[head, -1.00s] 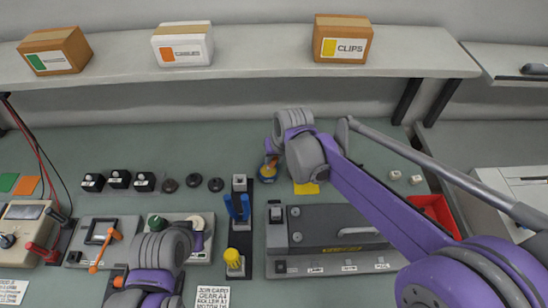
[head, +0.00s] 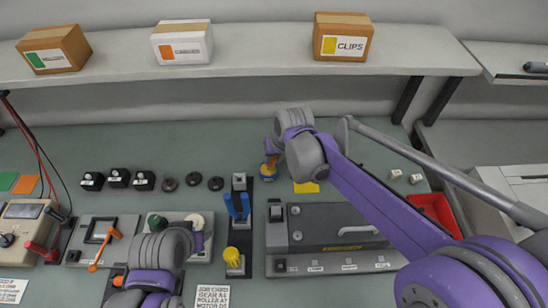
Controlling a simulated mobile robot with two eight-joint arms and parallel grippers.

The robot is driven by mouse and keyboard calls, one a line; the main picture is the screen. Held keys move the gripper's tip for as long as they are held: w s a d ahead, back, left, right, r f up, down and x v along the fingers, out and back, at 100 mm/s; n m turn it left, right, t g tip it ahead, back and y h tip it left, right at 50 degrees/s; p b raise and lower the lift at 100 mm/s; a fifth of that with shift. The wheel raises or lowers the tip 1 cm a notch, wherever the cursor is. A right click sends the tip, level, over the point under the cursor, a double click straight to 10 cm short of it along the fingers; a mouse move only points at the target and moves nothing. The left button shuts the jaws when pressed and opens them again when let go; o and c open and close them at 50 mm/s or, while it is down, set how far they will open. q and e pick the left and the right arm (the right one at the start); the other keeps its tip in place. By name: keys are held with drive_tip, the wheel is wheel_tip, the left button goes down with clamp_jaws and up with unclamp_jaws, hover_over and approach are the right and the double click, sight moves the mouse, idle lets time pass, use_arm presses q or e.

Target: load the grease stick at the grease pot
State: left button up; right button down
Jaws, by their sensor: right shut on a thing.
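A dark strip holds a blue forked part (head: 237,207) and a yellow knob (head: 234,257). A grey housing (head: 335,238) lies right of it. A red tray (head: 434,210) is at the right. Black rollers and blocks stand left. The shelf (head: 250,50) holds boxes.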

idle(0.5)
drive_tip(key=shift+r+p, duration=1.35)
drive_tip(key=shift+r, duration=1.5)
use_arm(q)
drive_tip(key=shift+t, duration=0.3)
drive_tip(key=shift+w+r+p, duration=0.1)
drive_tip(key=shift+w+r, duration=0.15)
drive_tip(key=shift+r, duration=0.6)
drive_tip(key=shift+w+r+p, duration=0.1)
drive_tip(key=shift+w+r, duration=0.2)
drive_tip(key=shift+r, duration=0.6)
drive_tip(key=shift+w+r+p, duration=0.1)
drive_tip(key=shift+w+r, duration=0.15)
drive_tip(key=shift+r, duration=0.6)
use_arm(e)
drive_tip(key=shift+v, duration=0.95)
drive_tip(key=shift+s+a, duration=0.1)
drive_tip(key=shift+a, duration=0.05)
